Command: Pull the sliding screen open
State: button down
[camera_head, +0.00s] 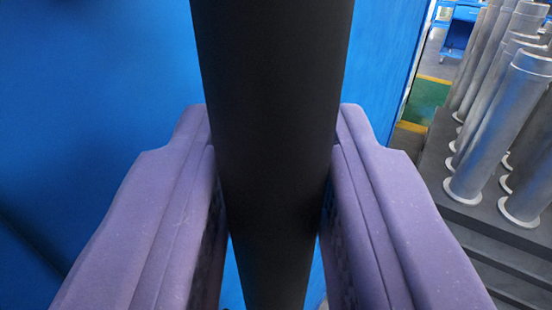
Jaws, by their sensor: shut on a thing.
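A black upright bar (275,110), which looks like a handle, runs from top to bottom through the middle of the camera_head view. Behind it is a large blue panel (110,70), which looks like the sliding screen. My gripper (272,170) has two purple fingers, one on each side of the bar. The fingers are shut on the bar and touch it on both sides. The bar hides part of the panel, and its two ends are out of view.
The panel's right edge shows at the upper right. Beyond it, several grey metal cylinders (505,125) stand on a dark stepped platform (433,170). A green and yellow floor patch (427,95) and a blue cart (460,28) show farther back.

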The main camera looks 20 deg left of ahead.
jog(key=c, duration=1)
grip_release()
jog(key=shift+s, duration=0.1)
jog(key=p+v, duration=0.1)
jog(key=v, duration=0.5)
jog(key=shift+s+d+r, duration=0.1)
jog(key=shift+s+d, duration=0.05)
jog(key=shift+s, duration=0.1)
jog(key=shift+s+d, duration=0.1)
jog(key=shift+s, duration=0.4)
